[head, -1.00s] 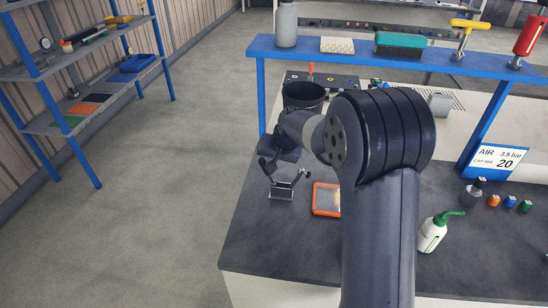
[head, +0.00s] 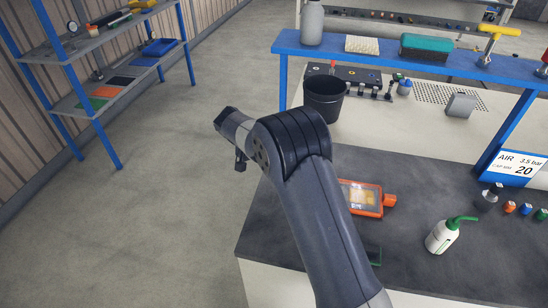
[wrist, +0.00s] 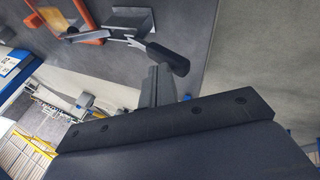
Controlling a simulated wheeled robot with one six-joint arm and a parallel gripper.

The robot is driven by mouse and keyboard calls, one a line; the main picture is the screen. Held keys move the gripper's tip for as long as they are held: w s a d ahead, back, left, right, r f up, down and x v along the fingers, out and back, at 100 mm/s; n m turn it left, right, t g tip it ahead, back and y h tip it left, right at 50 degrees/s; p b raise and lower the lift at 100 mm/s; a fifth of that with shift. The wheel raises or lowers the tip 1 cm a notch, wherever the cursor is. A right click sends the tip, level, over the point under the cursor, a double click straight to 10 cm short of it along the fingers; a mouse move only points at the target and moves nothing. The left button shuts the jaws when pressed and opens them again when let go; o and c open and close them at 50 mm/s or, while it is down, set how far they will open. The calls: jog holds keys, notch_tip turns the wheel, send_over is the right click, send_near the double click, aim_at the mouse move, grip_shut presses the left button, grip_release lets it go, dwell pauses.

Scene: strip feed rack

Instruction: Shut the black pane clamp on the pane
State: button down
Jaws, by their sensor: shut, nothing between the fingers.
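My gripper (head: 240,164) shows only as a small dark part below my wrist in the head view, out over the floor left of the bench. In the wrist view my gripper (wrist: 158,75) is shut and empty. A small metal holder (wrist: 128,20) with pale plates stands on the dark bench top in that view. The black handle of the pane clamp (wrist: 170,57) appears beside it, overlapping my fingertips in the picture; I cannot tell whether they touch. Whether the clamp is shut on the pane is unclear. My arm hides the holder in the head view.
An orange-framed device (head: 375,198) lies on the bench (head: 420,185). A green-nozzled bottle (head: 441,236) stands to its right, and a black bucket (head: 324,100) behind it. A blue overhead shelf (head: 385,60) spans the bench. The floor (head: 190,210) at the left is open.

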jog(key=shift+w+a+f+h+b, duration=0.1)
jog(key=shift+a+f+h+b, duration=0.4)
jog(key=shift+f+h, duration=0.25)
jog(key=shift+w+a+f+b, duration=0.1)
jog(key=shift+a+f+b, duration=0.15)
jog(key=shift+f+b, duration=0.25)
jog(key=shift+a+f+b, duration=0.25)
jog(key=shift+f+b, duration=0.2)
jog(key=shift+b, duration=0.05)
jog(key=shift+f, duration=0.2)
